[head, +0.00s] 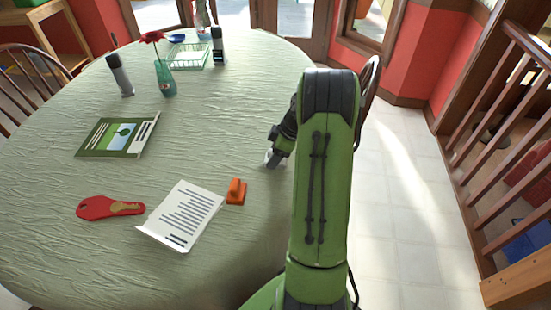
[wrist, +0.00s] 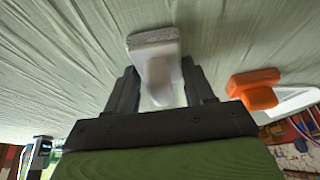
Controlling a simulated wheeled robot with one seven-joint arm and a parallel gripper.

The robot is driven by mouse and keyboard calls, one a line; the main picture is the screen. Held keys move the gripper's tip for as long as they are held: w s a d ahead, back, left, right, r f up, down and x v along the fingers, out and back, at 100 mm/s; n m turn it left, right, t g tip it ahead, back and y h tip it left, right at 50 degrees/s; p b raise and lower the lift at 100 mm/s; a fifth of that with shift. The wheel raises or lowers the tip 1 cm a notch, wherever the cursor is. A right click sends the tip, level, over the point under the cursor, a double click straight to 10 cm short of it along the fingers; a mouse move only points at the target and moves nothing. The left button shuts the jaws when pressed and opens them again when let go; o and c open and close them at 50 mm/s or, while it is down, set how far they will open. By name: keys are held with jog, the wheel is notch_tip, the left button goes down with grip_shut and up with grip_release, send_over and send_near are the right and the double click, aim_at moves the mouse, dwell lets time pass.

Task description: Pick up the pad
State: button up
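A pale grey-white pad with a handle and a rough grey face (wrist: 153,42) lies between the two fingers of my gripper (wrist: 160,85) in the wrist view. Its handle points back toward the palm. The fingers stand apart on either side, with narrow gaps showing beside the handle. In the head view, my gripper (head: 274,157) is low over the right part of the table, and only a small pale bit of the pad shows there. The rest is hidden by my arm.
On the green-clothed table (head: 60,180), an orange handled block (head: 236,191) is close by, also in the wrist view (wrist: 256,90).

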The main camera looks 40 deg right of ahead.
jog(key=c, duration=0.5)
notch_tip(320, 180, up, 10)
jog(key=p, duration=0.3)
jog(key=shift+p, duration=0.4)
jog(key=o, duration=0.6)
jog(key=c, duration=0.4)
jog(key=shift+o, duration=0.2)
jog(key=shift+a+f, duration=0.1)
